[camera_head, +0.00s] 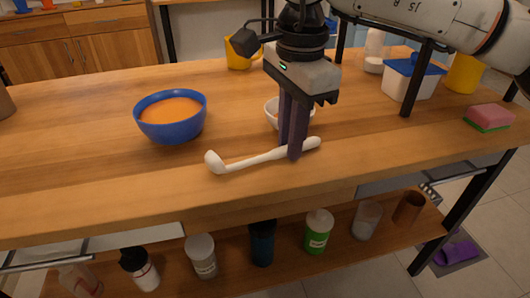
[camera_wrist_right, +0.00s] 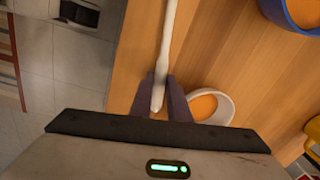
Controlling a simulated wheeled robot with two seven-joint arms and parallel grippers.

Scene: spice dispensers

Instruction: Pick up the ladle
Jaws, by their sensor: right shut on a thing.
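The white ladle (camera_head: 248,159) lies along the front part of the wooden table (camera_head: 60,150), its bowl end to the left. My right gripper (camera_head: 291,150) points down over the handle and is shut on it, near the right end. In the right wrist view the ladle handle (camera_wrist_right: 168,40) runs up from between the two dark fingers (camera_wrist_right: 160,98). I cannot tell whether the ladle touches the table or is slightly raised. My left gripper is not in view.
A blue bowl of orange soup (camera_head: 171,117) stands left of the gripper. A small white bowl (camera_head: 272,108) is just behind the fingers; orange contents show in the right wrist view (camera_wrist_right: 205,106). A sponge (camera_head: 488,118) and a white container (camera_head: 409,80) are at right. Several jars stand on the lower shelf.

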